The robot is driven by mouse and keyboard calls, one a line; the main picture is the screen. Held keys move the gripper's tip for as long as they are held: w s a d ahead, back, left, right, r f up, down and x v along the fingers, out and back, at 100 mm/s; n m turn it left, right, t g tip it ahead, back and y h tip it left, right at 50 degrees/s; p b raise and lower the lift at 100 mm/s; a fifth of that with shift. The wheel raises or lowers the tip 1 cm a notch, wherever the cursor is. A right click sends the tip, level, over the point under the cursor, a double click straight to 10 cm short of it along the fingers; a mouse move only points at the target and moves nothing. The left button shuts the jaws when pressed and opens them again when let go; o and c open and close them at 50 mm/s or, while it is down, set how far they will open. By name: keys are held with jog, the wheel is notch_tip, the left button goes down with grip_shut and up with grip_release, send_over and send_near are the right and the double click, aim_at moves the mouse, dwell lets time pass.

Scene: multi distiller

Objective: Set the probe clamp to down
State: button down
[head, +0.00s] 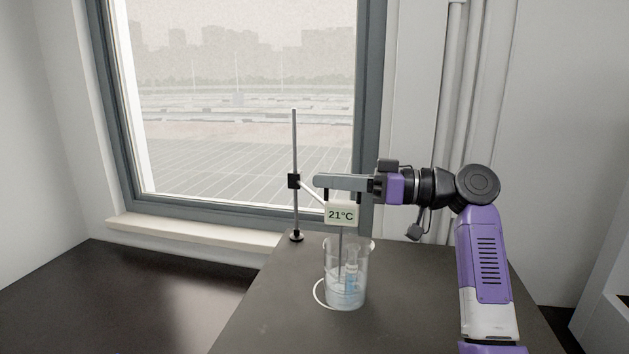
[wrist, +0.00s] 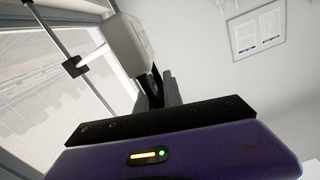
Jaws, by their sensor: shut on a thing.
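The probe clamp is a black block (head: 294,181) on an upright metal rod (head: 294,135). A pale arm runs from it to a white probe box (head: 341,215) reading 21°C. A thin probe stem hangs from the box into a glass beaker (head: 360,262) of clear liquid. In the wrist view, the box (wrist: 124,45) is at the fingers (wrist: 158,88), and the clamp block (wrist: 75,66) is beyond. The exact finger contact is partly hidden.
The beaker stands on a dark table (head: 270,310), with a small bluish-clear object inside it and a white loop at its base. A window (head: 240,110) and sill are behind. A framed sheet (wrist: 256,30) hangs on the wall. The table's left front is clear.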

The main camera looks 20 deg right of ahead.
jog(key=shift+s+f, duration=0.1)
jog(key=shift+f, duration=0.25)
jog(key=c, duration=1.5)
grip_release()
jog(key=shift+r, duration=0.1)
jog(key=shift+s+d, duration=0.2)
jog(key=shift+d, duration=0.15)
jog(key=shift+b+v, duration=0.7)
jog(key=shift+v, duration=2.75)
